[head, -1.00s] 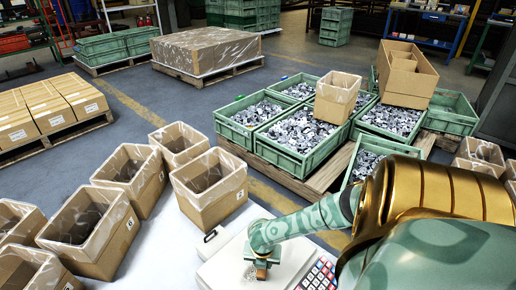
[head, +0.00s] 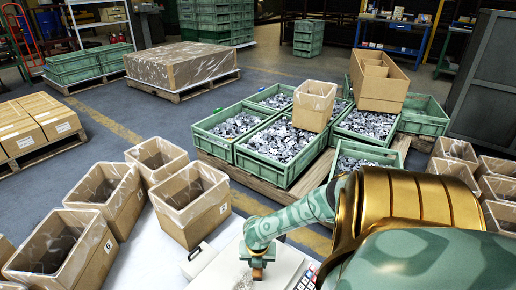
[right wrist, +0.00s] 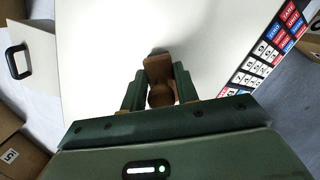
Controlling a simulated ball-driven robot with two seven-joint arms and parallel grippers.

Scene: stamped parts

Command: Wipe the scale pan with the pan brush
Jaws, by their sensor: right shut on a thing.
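The scale pan (head: 222,272) is a broad pale plate at the bottom of the head view. It fills much of the right wrist view (right wrist: 105,45). My right gripper (right wrist: 160,92) is shut on the pan brush (right wrist: 158,72), whose brown block shows between the fingers. In the head view my right gripper (head: 257,257) points down over the pan, with the brown brush (head: 257,274) beneath it. The bristles are hidden, so I cannot tell whether they touch the pan. My left gripper is not in view.
A keypad (right wrist: 265,58) lies right of the pan. A pale piece with a black handle (right wrist: 17,60) lies at its left. Open lined cartons (head: 190,208) stand left of and behind the scale. Green crates of metal parts (head: 283,140) stand on a pallet beyond.

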